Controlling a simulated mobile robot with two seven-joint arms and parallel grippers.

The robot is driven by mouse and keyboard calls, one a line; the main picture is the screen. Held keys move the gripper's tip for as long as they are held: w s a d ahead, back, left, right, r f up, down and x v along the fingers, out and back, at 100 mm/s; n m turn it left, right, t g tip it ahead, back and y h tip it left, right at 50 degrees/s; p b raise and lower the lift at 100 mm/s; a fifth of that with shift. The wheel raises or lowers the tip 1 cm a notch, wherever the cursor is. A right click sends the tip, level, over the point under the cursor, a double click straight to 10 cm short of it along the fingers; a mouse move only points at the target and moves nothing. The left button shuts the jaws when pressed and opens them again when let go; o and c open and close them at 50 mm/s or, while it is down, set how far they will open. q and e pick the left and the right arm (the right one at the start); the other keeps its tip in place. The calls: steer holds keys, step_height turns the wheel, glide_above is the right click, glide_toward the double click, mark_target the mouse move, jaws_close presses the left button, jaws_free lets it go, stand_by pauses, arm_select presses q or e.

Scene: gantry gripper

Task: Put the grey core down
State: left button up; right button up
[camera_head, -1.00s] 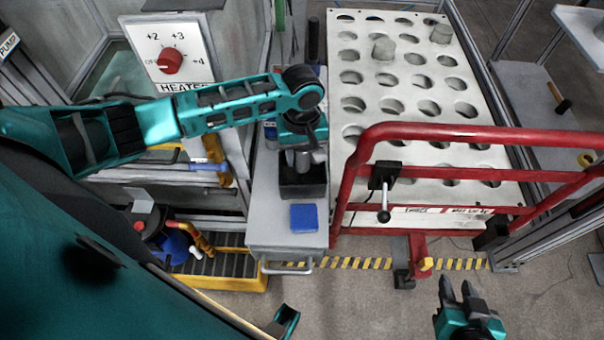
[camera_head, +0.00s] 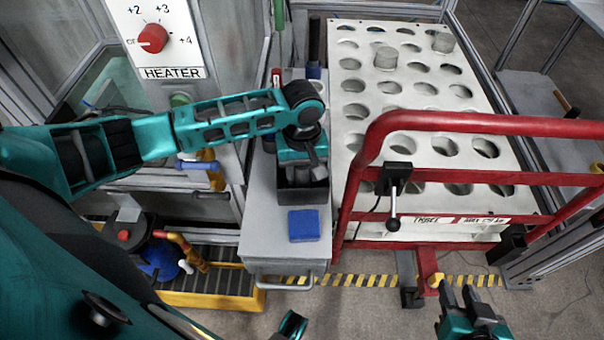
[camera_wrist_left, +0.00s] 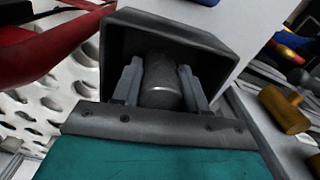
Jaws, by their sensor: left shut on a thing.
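The grey core (camera_wrist_left: 162,85) is a short, dull metal cylinder between the fingers of my left gripper (camera_wrist_left: 158,72) in the left wrist view. My left gripper is shut on it, inside the mouth of a black open box (camera_wrist_left: 205,38). The core's lower end is hidden, so I cannot tell whether it touches the box floor. In the head view my left gripper (camera_head: 302,172) points down into the black box (camera_head: 303,196), and the core is hidden there. My right gripper (camera_head: 459,296) is open and empty, low at the right, above the floor.
The box stands on a narrow grey cart (camera_head: 262,232) beside a blue pad (camera_head: 303,225). To the right, a red rail (camera_head: 480,123) fronts a white rack (camera_head: 425,60) with many holes and two grey cylinders. A heater panel (camera_head: 155,40) stands at the left.

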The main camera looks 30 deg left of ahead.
arm_select(q)
steer(key=o, duration=0.8)
steer(key=shift+f, duration=0.1)
steer(key=shift+o, duration=0.9)
arm_select(e)
steer(key=shift+s+d+f, duration=0.15)
steer(key=shift+s+d, duration=0.05)
steer(key=shift+d, duration=0.05)
steer(key=shift+f, duration=0.1)
arm_select(q)
step_height(320, 180, up, 11)
steer(key=p, duration=0.3)
steer(key=shift+r, duration=0.65)
arm_select(e)
steer(key=shift+s+d+r, duration=0.3)
steer(key=shift+d+r, duration=0.2)
steer(key=shift+r, duration=0.25)
